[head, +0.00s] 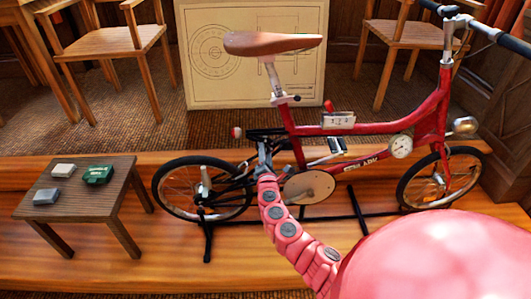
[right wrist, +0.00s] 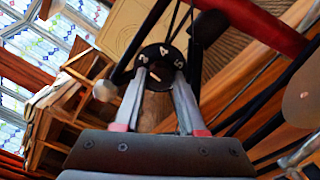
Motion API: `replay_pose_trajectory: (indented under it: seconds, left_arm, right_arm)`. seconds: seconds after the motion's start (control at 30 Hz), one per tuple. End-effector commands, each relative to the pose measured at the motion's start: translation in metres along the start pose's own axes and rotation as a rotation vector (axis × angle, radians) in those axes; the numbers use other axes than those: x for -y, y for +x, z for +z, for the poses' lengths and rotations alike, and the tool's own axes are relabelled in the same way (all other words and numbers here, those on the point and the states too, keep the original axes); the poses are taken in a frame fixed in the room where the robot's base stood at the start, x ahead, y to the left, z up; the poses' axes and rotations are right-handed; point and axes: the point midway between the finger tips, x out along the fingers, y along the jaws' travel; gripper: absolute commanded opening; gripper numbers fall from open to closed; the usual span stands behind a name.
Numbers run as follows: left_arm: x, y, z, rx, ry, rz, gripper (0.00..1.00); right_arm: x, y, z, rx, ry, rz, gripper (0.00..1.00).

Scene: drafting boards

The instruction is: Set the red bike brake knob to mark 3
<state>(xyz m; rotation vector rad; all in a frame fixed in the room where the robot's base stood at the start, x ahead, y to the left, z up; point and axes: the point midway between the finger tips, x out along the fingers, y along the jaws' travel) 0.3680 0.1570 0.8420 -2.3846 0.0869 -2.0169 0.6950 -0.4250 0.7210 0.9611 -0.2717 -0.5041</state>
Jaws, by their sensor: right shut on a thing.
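The red bike (head: 370,125) stands upright on a black stand across the middle of the head view. In the right wrist view, a round black knob dial (right wrist: 164,51) shows the white numerals 3, 4 and 5 along its upper edge. A short pale line shows on its lower part; I cannot tell surely which numeral it points at. My right gripper (right wrist: 160,76) is shut on the knob, one finger on each side. In the head view my right gripper (head: 264,152) is at the bike's rear, below the saddle, and the knob is too small to make out. My left gripper is out of view.
Behind are wooden chairs (head: 118,43) and a drafting board (head: 255,85). Floor between table and bike is clear.

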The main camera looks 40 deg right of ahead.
Motion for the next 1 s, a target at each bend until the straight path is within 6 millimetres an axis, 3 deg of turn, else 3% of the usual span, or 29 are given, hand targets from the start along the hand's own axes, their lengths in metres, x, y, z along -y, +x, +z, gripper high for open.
replay_pose_trajectory:
  seconds: [0.4,0.43,0.57,1.0]
  left_arm:
    - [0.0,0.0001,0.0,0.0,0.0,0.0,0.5]
    - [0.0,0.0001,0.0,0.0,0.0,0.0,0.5]
    - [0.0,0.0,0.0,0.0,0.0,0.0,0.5]
    - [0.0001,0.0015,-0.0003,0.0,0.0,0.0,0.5]
  right_arm:
    - [0.0008,-0.0004,-0.0014,-0.003,-0.005,-0.001,0.0]
    - [0.0008,-0.0004,-0.0014,-0.003,-0.005,-0.001,0.43]
    - [0.0008,-0.0003,-0.0011,-0.002,-0.005,-0.001,0.67]
    - [0.001,-0.0068,0.0002,-0.001,-0.008,0.0,0.69]
